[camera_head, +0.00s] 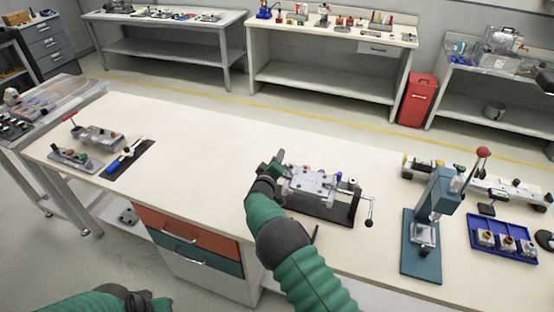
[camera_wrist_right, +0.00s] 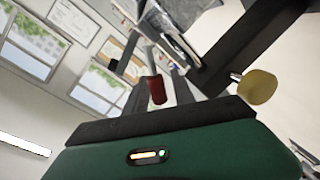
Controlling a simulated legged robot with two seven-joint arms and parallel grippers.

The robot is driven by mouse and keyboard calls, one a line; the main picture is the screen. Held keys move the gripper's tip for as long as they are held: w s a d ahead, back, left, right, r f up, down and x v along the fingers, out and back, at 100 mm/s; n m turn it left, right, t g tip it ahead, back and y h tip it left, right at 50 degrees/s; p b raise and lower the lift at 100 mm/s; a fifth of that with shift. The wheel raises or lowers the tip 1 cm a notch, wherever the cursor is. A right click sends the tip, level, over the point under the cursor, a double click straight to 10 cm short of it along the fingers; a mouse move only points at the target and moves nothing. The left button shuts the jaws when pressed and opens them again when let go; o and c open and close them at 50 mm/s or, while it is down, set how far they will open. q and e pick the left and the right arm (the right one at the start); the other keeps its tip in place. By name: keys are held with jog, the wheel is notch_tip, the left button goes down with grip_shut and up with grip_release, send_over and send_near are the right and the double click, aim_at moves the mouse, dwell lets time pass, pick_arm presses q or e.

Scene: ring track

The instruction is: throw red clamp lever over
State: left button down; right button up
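The red clamp lever (camera_wrist_right: 157,89) shows in the right wrist view as a short red grip between my right gripper's (camera_wrist_right: 161,88) two dark fingers. The fingers stand apart, with a gap visible on each side of the red grip. In the head view my right gripper (camera_head: 277,163) is at the left end of a grey metal fixture (camera_head: 312,183) on the bench; the hand hides the lever there. My left arm shows only at the bottom left edge, and its gripper (camera_head: 160,304) is too cut off to read.
The fixture's dark base (camera_head: 325,210) has a crank handle (camera_head: 369,211) at its right. A green press (camera_head: 422,235) with a red knob and a blue tray (camera_head: 502,240) stand farther right. Small fixtures (camera_head: 100,138) lie at the left. The bench (camera_head: 205,150) between is clear.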

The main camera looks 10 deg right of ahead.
jog(key=shift+s+f, duration=0.1)
jog(key=shift+f, duration=0.15)
jog(key=s+d+r+m+b, duration=0.1)
jog(key=m+b, duration=0.2)
jog(key=s+r+m+t+b, duration=0.1)
jog(key=s+m+b, duration=0.1)
jog(key=m+b, duration=0.1)
jog(key=s+d+r+m+t+b, duration=0.1)
jog(key=m+b, duration=0.2)
jog(key=m, duration=0.1)
jog(key=shift+s+d+y, duration=0.25)
jog(key=shift+d+y, duration=0.05)
jog(key=shift+y, duration=0.1)
jog(key=v, duration=1.4)
jog(key=s+f+n+g+y+p, duration=0.1)
jog(key=s+f+g+y+p, duration=0.1)
jog(key=s, duration=0.4)
jog(key=s+f+n+g+y+p, duration=0.2)
jog(key=s+f+g+y, duration=0.2)
jog(key=s+g+y, duration=0.1)
jog(key=shift+s+f+g, duration=0.15)
jog(key=shift+s+g, duration=0.65)
jog(key=shift+s, duration=0.25)
jog(key=shift+d, duration=0.1)
